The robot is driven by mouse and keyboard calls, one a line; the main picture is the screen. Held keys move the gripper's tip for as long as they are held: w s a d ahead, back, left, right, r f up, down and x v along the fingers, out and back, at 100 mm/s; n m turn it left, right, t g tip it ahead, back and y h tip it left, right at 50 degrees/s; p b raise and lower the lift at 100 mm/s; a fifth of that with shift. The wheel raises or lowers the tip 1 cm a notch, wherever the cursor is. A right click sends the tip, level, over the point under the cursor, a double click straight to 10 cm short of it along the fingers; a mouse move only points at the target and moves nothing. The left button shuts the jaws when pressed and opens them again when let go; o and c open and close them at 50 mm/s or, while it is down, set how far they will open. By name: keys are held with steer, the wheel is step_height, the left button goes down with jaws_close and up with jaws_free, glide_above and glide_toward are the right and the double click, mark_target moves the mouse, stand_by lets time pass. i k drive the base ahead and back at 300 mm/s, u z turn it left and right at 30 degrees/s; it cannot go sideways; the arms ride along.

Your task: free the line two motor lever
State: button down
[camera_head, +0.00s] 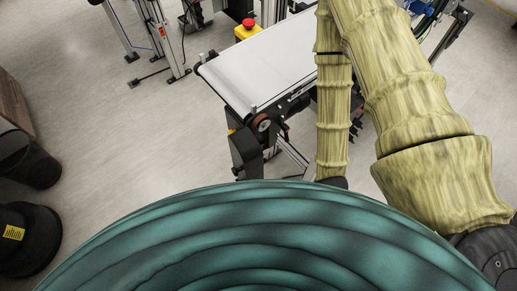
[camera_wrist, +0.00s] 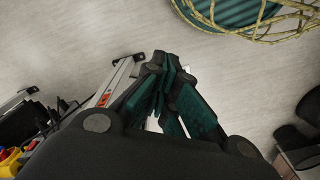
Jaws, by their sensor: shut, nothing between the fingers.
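My gripper (camera_wrist: 164,68) shows in the wrist view with its dark teal fingers drawn together and nothing visible between them. It hangs over bare floor, beside a metal stand leg. In the head view my yellowish arm crosses the right side, and I cannot make out the gripper there. A belt conveyor (camera_head: 262,62) with a pale belt runs up from the middle of the head view. A dark drive end with a round pulley (camera_head: 263,124) sits at its near corner. I cannot pick out the line two motor lever in either view; my arm hides part of the conveyor's right side.
A yellow box with a red button (camera_head: 248,27) stands at the conveyor's far left side. Metal stand legs (camera_head: 160,38) rise at upper left; one leg (camera_wrist: 117,82) is close to my fingers. Black round objects (camera_head: 24,240) stand at left. The floor between is clear.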

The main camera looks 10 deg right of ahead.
mark_target(285, 128)
steer(key=z, duration=1.15)
steer(key=k, duration=1)
steer(key=u, duration=0.85)
